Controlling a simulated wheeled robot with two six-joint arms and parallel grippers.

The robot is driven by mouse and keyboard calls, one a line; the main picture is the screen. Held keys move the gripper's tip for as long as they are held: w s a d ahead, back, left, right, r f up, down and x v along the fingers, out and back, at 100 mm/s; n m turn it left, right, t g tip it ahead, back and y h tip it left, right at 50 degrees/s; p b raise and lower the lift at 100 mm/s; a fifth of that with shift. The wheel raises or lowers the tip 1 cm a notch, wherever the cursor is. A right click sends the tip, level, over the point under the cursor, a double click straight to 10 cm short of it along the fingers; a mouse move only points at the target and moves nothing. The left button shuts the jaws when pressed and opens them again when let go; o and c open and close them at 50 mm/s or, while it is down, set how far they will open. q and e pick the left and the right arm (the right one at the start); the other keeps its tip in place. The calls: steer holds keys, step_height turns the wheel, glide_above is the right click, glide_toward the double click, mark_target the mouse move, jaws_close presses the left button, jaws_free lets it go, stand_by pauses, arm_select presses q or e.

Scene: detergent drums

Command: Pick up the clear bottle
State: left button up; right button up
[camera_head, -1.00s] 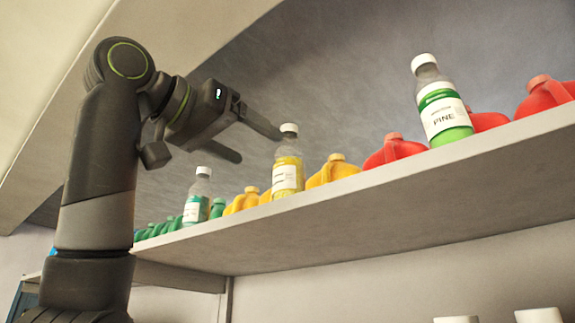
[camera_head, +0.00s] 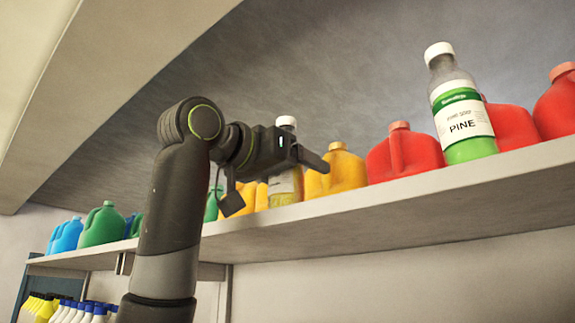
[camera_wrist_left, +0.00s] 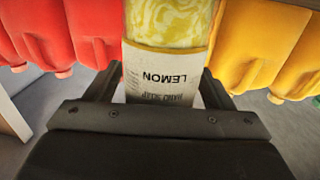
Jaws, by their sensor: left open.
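A clear bottle with yellow liquid, a white cap and a label (camera_head: 284,186) stands upright on the shelf, partly hidden behind my left gripper. In the left wrist view the bottle (camera_wrist_left: 168,28) shows upside down, its label reading LEMON. My left gripper (camera_head: 310,161) is open in front of it. In the wrist view its two fingers (camera_wrist_left: 160,84) lie on either side of the label, and I cannot tell whether they touch it. Another clear bottle (camera_head: 464,122), with green liquid and a PINE label, stands further right. My right gripper is not in view.
The shelf (camera_head: 400,208) slopes up to the right. Yellow jugs (camera_head: 340,172) and red jugs (camera_head: 402,153) stand close behind the clear bottles. Green (camera_head: 102,226) and blue (camera_head: 67,237) jugs are at the left. Small bottles (camera_head: 75,312) stand on a lower unit.

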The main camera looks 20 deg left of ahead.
arm_select(q)
steer(key=shift+s, duration=0.15)
steer(key=shift+c, duration=1.5)
steer(key=c, duration=1)
steer(key=shift+r, duration=0.1)
